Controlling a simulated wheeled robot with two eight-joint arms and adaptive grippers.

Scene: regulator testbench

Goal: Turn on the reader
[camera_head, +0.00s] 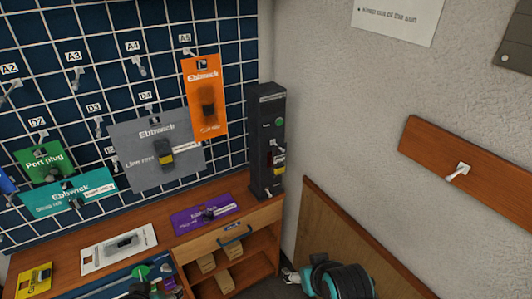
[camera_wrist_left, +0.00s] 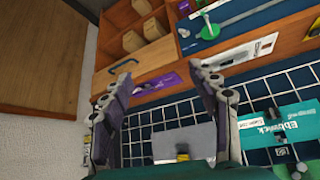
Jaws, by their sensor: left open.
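The likely reader is a tall black box (camera_head: 266,140) standing upright at the right rear corner of the desk in the head view. Its front face has a green round mark (camera_head: 279,122) and small light and yellow parts lower down; a switch position is too small to read. My left gripper (camera_wrist_left: 161,78) is open and empty in the wrist view, its two dark fingers apart. The black box is not clearly seen in the wrist view. A teal and black part of my own arm shows at the bottom of the head view. My right gripper is not seen.
A blue grid board (camera_head: 90,80) holds hanging cards, with an orange card (camera_head: 205,95) left of the box. A purple card (camera_head: 206,214) and a white card (camera_head: 118,249) lie on the desk. A drawer (camera_head: 228,236) sits above open shelves. A wooden panel (camera_head: 340,235) stands at right.

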